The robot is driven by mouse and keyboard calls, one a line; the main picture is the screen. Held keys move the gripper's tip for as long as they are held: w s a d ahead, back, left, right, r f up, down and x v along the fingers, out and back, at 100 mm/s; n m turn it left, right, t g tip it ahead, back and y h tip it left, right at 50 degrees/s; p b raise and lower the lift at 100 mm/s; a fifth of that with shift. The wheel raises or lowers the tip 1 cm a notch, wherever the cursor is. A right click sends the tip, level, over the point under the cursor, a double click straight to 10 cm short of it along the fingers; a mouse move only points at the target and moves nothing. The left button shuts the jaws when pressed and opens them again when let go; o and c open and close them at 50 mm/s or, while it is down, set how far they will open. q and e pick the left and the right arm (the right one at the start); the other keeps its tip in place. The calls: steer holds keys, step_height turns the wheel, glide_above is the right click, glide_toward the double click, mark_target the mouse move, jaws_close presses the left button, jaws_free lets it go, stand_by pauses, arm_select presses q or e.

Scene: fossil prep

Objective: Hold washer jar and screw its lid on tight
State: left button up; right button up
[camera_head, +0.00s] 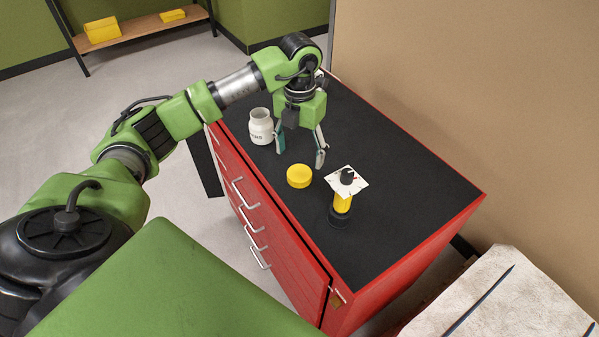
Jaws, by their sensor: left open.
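A white jar (261,127) with dark lettering on its side stands upright and open-mouthed on the black top of the red cabinet. A yellow round lid (299,176) lies flat on the same top, in front of the jar and to its right. My left gripper (299,158) points down, its two fingers apart and nothing between them. It is to the right of the jar and just behind the lid, seemingly touching neither. My right gripper does not show.
The red drawer cabinet (270,215) has a clear black top at right. A tan wall (470,80) rises behind. A pale block (520,300) lies at the lower right.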

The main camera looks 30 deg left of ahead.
mark_target(299, 173)
arm_select(q)
steer(key=shift+f, duration=0.5)
steer(key=shift+w+f, duration=0.15)
steer(key=shift+f, duration=0.05)
steer(key=f, duration=0.1)
steer(key=f+p, duration=0.1)
steer(key=f, duration=0.2)
steer(key=shift+s+f+p, duration=0.15)
steer(key=shift+s+p, duration=0.15)
steer(key=shift+s, duration=0.1)
steer(key=shift+w+f, duration=0.1)
steer(key=shift+f, duration=0.3)
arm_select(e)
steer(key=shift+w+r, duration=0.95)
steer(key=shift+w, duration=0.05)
arm_select(q)
steer(key=shift+c, duration=0.3)
steer(key=c, duration=0.7)
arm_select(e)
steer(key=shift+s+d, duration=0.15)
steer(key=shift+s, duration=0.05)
